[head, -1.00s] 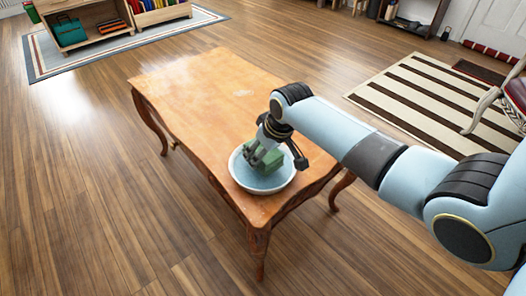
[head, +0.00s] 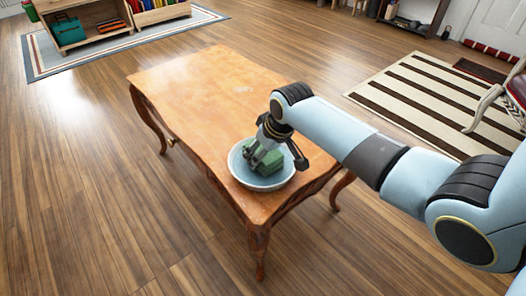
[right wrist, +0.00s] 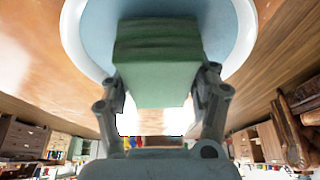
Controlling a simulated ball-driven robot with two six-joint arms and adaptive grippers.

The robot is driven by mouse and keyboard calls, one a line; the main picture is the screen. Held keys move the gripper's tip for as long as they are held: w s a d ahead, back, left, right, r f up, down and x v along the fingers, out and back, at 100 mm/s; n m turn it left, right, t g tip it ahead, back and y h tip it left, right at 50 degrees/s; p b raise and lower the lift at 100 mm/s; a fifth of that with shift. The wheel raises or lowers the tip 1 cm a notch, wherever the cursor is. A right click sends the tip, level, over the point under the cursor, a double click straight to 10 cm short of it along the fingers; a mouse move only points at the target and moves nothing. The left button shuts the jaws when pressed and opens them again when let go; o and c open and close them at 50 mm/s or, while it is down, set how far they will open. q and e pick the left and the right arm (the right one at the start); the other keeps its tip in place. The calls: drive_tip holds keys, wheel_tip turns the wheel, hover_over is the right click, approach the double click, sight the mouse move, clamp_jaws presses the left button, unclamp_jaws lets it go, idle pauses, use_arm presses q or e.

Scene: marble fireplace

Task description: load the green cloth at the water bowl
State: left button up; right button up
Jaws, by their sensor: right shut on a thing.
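The green cloth (head: 268,164) is a folded block over the water bowl. It also shows large in the right wrist view (right wrist: 157,62). The water bowl (head: 236,174) is white with blue water inside and stands near the front right corner of the wooden table. Its rim curves around the cloth in the right wrist view (right wrist: 72,35). My right gripper (head: 266,153) is shut on the cloth, inside the bowl's outline. Whether the cloth touches the water is hard to tell. My left gripper is not in view.
The wooden table (head: 190,95) is otherwise bare, with free room behind and left of the bowl. A striped rug (head: 430,100) lies at the right. A low shelf (head: 95,30) with a teal bag (head: 69,32) stands at the back left.

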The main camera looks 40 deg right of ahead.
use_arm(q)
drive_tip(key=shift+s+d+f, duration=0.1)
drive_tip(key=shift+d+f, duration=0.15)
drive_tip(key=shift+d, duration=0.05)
use_arm(e)
drive_tip(key=shift+f, duration=0.45)
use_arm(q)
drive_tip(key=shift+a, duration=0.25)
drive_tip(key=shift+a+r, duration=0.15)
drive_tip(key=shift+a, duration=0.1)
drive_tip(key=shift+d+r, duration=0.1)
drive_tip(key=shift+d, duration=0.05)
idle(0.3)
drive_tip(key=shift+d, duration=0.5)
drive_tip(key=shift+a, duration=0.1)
use_arm(e)
drive_tip(key=shift+f, duration=0.1)
